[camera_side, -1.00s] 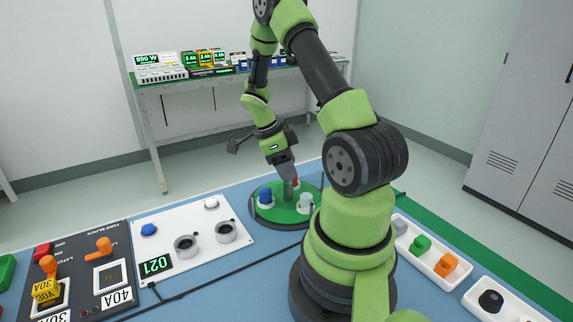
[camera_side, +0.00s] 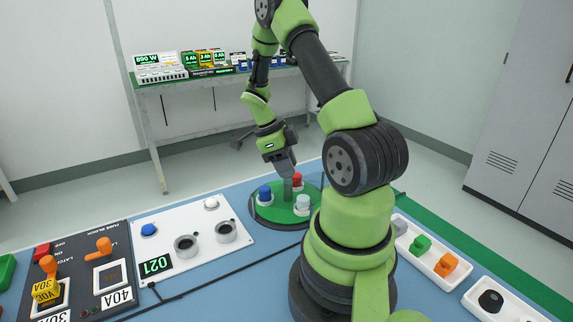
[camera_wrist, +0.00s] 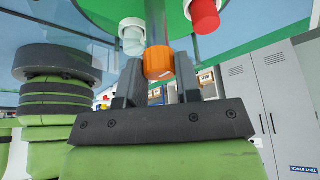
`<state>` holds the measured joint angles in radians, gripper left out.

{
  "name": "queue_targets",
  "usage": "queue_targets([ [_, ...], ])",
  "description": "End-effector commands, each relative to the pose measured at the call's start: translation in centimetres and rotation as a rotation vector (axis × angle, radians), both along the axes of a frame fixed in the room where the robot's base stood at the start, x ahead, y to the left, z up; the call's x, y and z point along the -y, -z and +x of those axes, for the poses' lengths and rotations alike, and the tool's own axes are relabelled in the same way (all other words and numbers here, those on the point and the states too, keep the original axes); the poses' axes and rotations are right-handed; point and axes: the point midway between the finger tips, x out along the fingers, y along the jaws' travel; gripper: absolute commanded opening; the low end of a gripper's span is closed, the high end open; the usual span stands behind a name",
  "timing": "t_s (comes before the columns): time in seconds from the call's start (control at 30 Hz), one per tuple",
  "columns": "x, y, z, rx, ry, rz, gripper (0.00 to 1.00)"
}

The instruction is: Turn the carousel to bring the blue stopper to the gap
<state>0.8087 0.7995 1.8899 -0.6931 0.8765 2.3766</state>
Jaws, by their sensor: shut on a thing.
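The green carousel (camera_side: 277,208) is a round disc with a dark rim. The blue stopper (camera_side: 264,192) stands upright at its left, the red stopper (camera_side: 297,178) at the back, and a whitish stopper (camera_side: 303,202) at the front right. A grey post (camera_side: 288,190) rises near the disc's middle. In the wrist view the post (camera_wrist: 157,22) ends in an orange knob (camera_wrist: 159,62) between the fingers of my gripper (camera_wrist: 158,85). My gripper is shut on this knob. The blue stopper is not visible in the wrist view. I cannot make out the gap.
My arm hides the area right of the carousel. A white tray (camera_side: 428,262) holds green and orange blocks.

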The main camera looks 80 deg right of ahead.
Motion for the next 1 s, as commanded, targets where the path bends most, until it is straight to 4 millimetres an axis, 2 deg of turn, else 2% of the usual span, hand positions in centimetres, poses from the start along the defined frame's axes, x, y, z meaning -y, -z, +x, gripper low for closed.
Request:
queue_targets([
  [1.0,0.19,-0.03,0.0,0.001,0.512,0.0,0.0],
])
